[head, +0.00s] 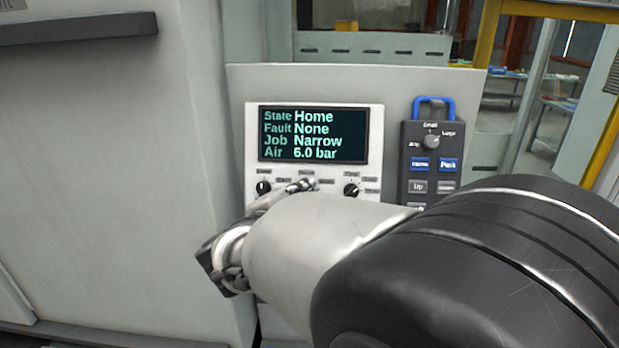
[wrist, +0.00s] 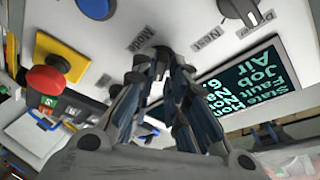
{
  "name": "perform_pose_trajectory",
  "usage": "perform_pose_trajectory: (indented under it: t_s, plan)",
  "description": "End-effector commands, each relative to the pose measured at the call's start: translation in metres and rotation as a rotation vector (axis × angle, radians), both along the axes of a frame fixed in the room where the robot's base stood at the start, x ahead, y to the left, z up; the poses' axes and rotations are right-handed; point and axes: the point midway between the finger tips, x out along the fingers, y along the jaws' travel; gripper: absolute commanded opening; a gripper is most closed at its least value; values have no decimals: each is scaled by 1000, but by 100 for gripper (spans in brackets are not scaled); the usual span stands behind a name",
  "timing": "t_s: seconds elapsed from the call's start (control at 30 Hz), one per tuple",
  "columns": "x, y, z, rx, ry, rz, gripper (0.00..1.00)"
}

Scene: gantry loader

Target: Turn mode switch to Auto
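The control panel (head: 375,150) has a lit screen (head: 312,135) reading State Home, Fault None, Job Narrow, Air 6.0 bar. My gripper (head: 303,185) reaches to the panel below the screen, between two black knobs, at the spot under the middle label. In the wrist view my gripper's fingers (wrist: 163,65) converge close together beside the printed word Mode (wrist: 141,38). A dark rounded part, apparently the mode switch (wrist: 159,52), shows at the fingertips, mostly hidden by them. Its pointer position cannot be read, nor whether the fingers press on it.
A black knob (head: 263,187) is left of the fingertips and another (head: 351,189) is right. A grey pendant (head: 431,160) with a blue handle hangs at the right. The wrist view shows a red push button (wrist: 47,80) on a yellow plate (wrist: 75,62).

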Motion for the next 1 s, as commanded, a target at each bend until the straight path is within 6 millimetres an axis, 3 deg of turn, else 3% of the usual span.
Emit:
perform_pose_trajectory:
  t_s: [0.2, 0.57, 0.73, 1.0]
  plan:
    - [0, -1, 0, -1, 1, -1, 31]
    - [-3, 1, 0, -2, 1, 0, 31]
    - [-24, 9, 4, -2, 1, 3, 31]
    - [-78, 28, 13, 0, 0, 4, 31]
